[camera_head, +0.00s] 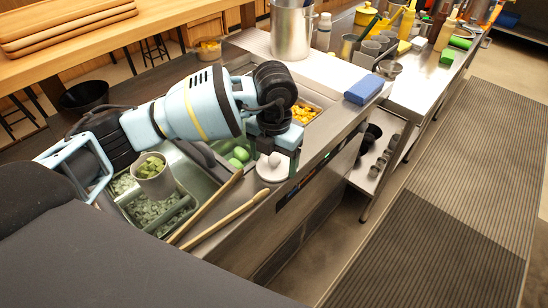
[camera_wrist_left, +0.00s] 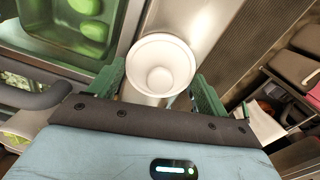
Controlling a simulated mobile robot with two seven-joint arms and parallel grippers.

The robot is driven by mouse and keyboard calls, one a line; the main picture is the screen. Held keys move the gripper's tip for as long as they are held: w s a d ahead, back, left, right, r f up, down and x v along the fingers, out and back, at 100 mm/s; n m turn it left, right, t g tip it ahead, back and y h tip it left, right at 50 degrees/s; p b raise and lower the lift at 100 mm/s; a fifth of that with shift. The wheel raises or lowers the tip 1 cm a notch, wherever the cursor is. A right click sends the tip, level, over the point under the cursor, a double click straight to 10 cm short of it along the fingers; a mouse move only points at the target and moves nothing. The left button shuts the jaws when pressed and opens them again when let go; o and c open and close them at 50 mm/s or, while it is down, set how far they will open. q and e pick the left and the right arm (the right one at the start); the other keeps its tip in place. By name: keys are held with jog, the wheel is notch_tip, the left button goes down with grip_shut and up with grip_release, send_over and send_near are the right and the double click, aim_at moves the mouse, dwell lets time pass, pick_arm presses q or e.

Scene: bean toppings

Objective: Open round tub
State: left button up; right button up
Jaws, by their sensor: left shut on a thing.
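A white round lid (camera_head: 268,173) with a knob in its middle is at my left gripper, by the counter's front edge. It also shows in the left wrist view (camera_wrist_left: 146,52), between the two green fingers. My left gripper (camera_head: 277,160) points down and is shut on the white lid; its green fingers (camera_wrist_left: 160,88) stand on either side of it. The tub's body is mostly hidden, and I cannot tell whether the lid is lifted off it. My right gripper is not in view.
A basin with green items (camera_head: 238,158) lies left of the gripper, and a tray of orange pieces (camera_head: 305,113) behind it. Two wooden sticks (camera_head: 228,220) lie across the front edge. A blue block (camera_head: 363,89) is on the counter at right. A grey cup (camera_head: 153,179) stands left.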

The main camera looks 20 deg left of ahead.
aim_at(275, 159)
pick_arm(q)
jog(key=shift+f, duration=0.1)
jog(key=o, duration=1.1)
notch_tip(275, 159, up, 12)
jog(key=shift+r, duration=0.15)
jog(key=shift+d, duration=0.1)
